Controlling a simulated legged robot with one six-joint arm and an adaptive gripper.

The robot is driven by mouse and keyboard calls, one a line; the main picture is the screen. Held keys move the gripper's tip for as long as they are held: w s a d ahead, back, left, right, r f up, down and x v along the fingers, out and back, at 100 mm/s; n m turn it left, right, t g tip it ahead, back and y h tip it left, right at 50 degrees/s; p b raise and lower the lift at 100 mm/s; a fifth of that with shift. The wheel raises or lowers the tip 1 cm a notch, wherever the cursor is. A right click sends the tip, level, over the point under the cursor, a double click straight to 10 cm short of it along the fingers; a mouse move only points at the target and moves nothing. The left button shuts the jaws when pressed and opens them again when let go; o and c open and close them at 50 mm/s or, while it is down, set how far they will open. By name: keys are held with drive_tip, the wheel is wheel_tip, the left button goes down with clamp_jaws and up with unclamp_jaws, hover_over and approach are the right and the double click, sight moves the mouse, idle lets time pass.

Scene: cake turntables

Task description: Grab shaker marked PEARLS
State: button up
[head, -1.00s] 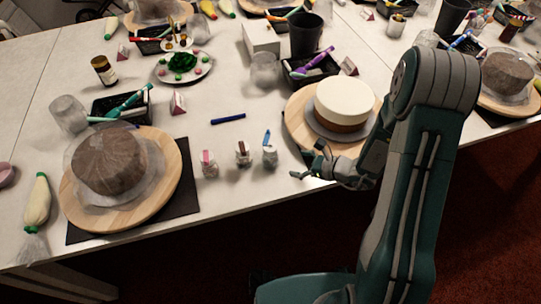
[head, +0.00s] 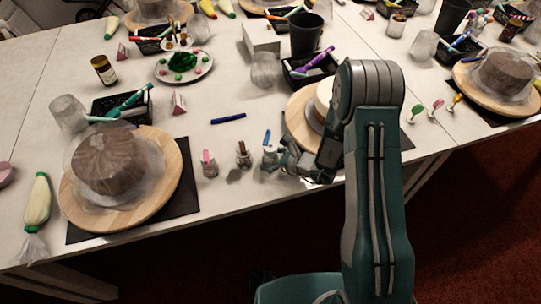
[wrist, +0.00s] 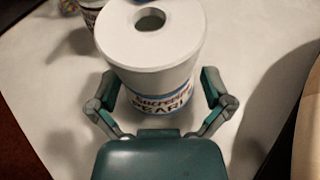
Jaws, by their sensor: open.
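The shaker marked PEARLS (wrist: 152,65) stands upright in the wrist view. It has a white top with a round hole and a label reading PEARL, its last letter turned out of sight. My open gripper (wrist: 159,92) has one finger on each side of its labelled body; I cannot tell whether they touch it. In the head view this appears to be the rightmost shaker (head: 268,155) of a row of three, with my gripper (head: 281,158) at its right side.
Two more shakers, a middle one (head: 243,155) and a left one (head: 209,164), stand to the left. A blue pen (head: 228,118) lies behind them. A cake on a wooden turntable (head: 297,120) is behind my gripper, partly hidden by my arm. Another turntable (head: 165,198) stands left.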

drive_tip(key=shift+a, duration=0.15)
drive_tip(key=c, duration=1.1)
drive_tip(key=shift+c, duration=0.2)
